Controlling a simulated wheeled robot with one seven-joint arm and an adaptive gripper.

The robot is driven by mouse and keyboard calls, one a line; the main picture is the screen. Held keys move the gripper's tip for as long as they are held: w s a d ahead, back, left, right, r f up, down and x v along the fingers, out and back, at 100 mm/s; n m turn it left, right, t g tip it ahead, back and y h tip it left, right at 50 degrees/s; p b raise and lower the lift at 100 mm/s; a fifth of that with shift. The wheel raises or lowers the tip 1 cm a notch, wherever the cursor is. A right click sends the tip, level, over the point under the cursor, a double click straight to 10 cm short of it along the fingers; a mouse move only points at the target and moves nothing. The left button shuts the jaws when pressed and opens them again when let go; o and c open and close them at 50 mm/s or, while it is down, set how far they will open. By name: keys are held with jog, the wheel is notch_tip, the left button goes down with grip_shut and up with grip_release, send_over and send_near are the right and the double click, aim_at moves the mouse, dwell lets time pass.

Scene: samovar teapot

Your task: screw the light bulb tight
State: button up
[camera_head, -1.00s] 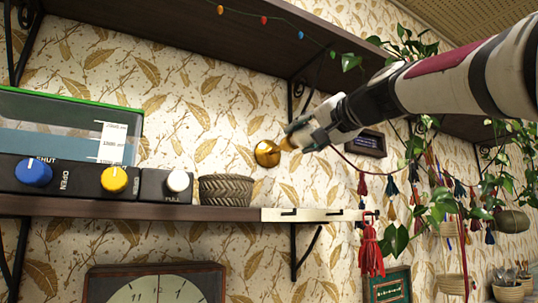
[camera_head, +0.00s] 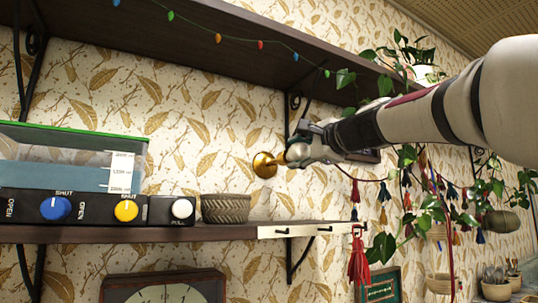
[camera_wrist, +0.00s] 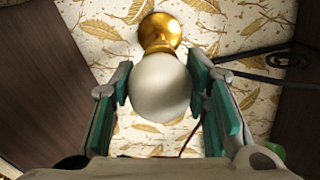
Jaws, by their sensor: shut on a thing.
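The light bulb (camera_wrist: 160,88) is white and round, seen in the wrist view between my gripper's two green-padded fingers. Its far end meets a gold wall socket (camera_wrist: 160,30); how deep the bulb sits in it cannot be told. In the head view the gold socket (camera_head: 264,164) is mounted on the patterned wall, above the lower shelf. My gripper (camera_wrist: 163,95) is shut on the bulb, with a finger on each side. In the head view my gripper (camera_head: 298,153) reaches in from the right and hides most of the bulb.
A dark upper shelf (camera_head: 200,45) with a string of coloured lights is above. The lower shelf (camera_head: 120,234) holds a woven basket (camera_head: 226,208), a knob panel (camera_head: 90,208) and a water tank (camera_head: 80,158). A bracket (camera_head: 291,110) and hanging plants are near my arm.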

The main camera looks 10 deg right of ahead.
jog(key=m+p, duration=0.2)
jog(key=m, duration=0.3)
jog(key=shift+p, duration=0.35)
dwell(0.4)
jog(key=o, duration=1.2)
jog(key=v, duration=1.2)
